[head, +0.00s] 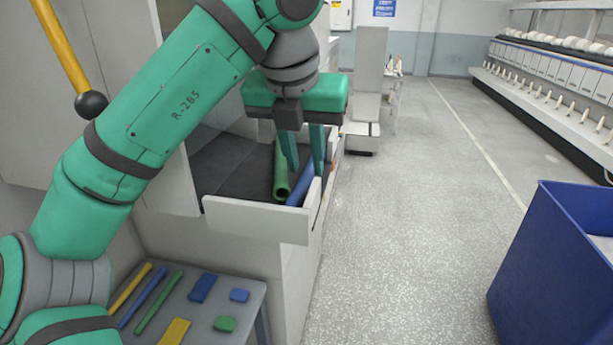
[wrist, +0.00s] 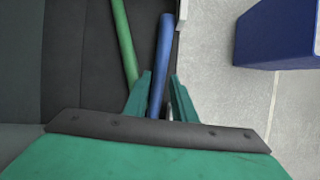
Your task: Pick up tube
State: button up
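A blue tube (head: 299,191) and a green tube (head: 281,178) lie in the dark-floored tray with pale walls (head: 256,220). My gripper (head: 305,172) points down into the tray's right side, its two fingers apart. In the wrist view, the blue tube (wrist: 163,55) runs between the fingertips of my gripper (wrist: 161,76), with a small gap showing toward the right finger. The green tube (wrist: 123,40) lies to the left, outside the fingers. In the head view the fingers hide part of the blue tube. I cannot tell if a finger touches it.
The tray's right wall (wrist: 183,14) is close to the blue tube. A grey side table (head: 190,325) at lower left carries colored strips and blocks. A blue bin (head: 550,265) stands on the floor at right. The floor between is clear.

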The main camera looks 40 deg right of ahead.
jog(key=shift+x, duration=1.2)
grip_shut()
jog(key=shift+r, duration=0.15)
